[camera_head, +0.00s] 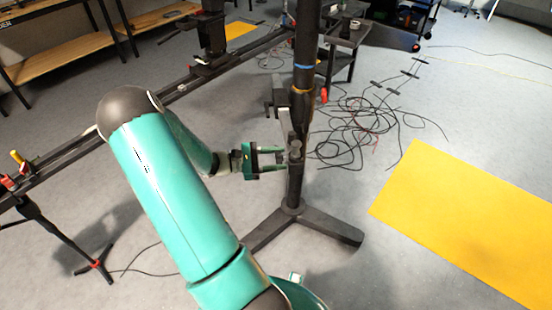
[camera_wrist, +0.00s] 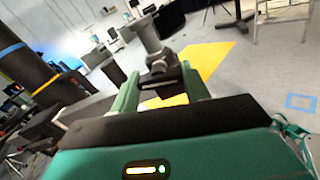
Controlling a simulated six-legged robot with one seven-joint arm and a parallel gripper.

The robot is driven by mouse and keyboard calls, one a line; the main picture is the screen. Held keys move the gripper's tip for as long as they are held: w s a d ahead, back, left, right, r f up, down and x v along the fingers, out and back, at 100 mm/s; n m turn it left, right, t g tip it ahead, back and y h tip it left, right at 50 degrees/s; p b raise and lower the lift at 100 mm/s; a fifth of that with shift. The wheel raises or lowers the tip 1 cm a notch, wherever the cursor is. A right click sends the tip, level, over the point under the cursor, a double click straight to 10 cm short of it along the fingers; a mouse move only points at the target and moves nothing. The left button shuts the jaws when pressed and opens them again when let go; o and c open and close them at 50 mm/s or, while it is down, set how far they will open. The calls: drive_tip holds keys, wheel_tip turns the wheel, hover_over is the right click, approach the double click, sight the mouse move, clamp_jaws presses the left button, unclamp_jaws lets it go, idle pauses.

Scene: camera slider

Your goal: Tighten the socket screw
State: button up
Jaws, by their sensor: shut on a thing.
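The socket screw (camera_head: 296,147) is a small grey cylindrical piece at the side of the dark upright stand (camera_head: 300,110). In the wrist view, the grey piece (camera_wrist: 148,38) rises from a dark base between my fingertips. My gripper (camera_head: 284,159) reaches it from the left, with its two green fingers level, one on each side. In the wrist view my gripper (camera_wrist: 160,73) is shut on this part. The exact contact faces are partly hidden.
A long dark slider rail (camera_head: 170,95) runs diagonally behind my arm. The stand's feet (camera_head: 335,228) spread on the floor. Tangled cables (camera_head: 365,125) lie right of the stand, and a yellow mat (camera_head: 470,220) lies farther right. Open grey floor lies between.

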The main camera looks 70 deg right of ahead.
drive_tip(key=m, duration=1.6)
drive_tip(key=shift+w, duration=0.1)
drive_tip(key=m, duration=0.5)
drive_tip(key=shift+r, duration=0.1)
drive_tip(key=shift+m, duration=0.3)
drive_tip(key=o, duration=1)
drive_tip(key=v, duration=1.3)
drive_tip(key=shift+w+a, duration=0.1)
drive_tip(key=shift+w, duration=0.2)
